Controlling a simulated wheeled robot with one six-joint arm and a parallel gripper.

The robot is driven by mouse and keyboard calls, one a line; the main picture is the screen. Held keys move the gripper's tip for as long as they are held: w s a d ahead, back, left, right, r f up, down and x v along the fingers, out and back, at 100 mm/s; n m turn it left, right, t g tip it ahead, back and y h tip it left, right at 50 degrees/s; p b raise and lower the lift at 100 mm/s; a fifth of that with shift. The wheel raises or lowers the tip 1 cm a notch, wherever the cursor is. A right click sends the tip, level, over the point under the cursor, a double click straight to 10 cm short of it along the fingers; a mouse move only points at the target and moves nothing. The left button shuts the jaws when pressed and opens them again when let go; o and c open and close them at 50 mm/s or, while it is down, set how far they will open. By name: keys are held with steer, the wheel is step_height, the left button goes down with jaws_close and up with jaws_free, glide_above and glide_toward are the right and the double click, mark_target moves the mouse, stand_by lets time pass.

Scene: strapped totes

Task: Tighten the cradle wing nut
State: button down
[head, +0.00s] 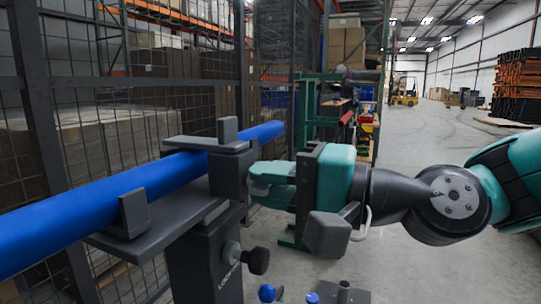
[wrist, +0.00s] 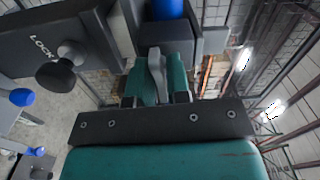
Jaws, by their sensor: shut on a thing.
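A long blue tube (head: 95,205) lies in a dark grey cradle (head: 150,238); its end also shows at the top of the wrist view (wrist: 168,8). A dark clamp block (head: 231,172) stands over the tube at the cradle's right side. My gripper (head: 268,180), with teal fingers, reaches this block from the right. In the wrist view my gripper (wrist: 157,78) is shut on the grey wing nut (wrist: 155,62), with one finger on each side of it. One wing points up between the fingers. The fingers hide the nut in the head view.
A black knob (head: 257,261) sticks out of the cradle post (head: 205,265), below my gripper; it also shows beside lettering in the wrist view (wrist: 56,75). Blue-tipped parts (head: 267,292) stand low in front. A mesh fence (head: 80,110) rises behind the tube. Open floor lies to the right.

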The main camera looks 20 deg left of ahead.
steer(key=m+p, duration=0.6)
steer(key=shift+r+m+p, duration=0.25)
steer(key=shift+m+p, duration=0.05)
steer(key=shift+p, duration=0.1)
steer(key=m+p, duration=0.5)
steer(key=shift+p, duration=0.4)
steer(key=m+p, duration=0.1)
steer(key=m, duration=0.2)
steer(key=shift+f, duration=0.15)
steer(key=shift+f+m+p, duration=0.1)
steer(key=shift+m+p, duration=0.4)
steer(key=shift+m, duration=0.9)
steer(key=c, duration=1.2)
jaws_free()
steer(key=shift+c, duration=0.2)
steer(key=shift+d, duration=0.1)
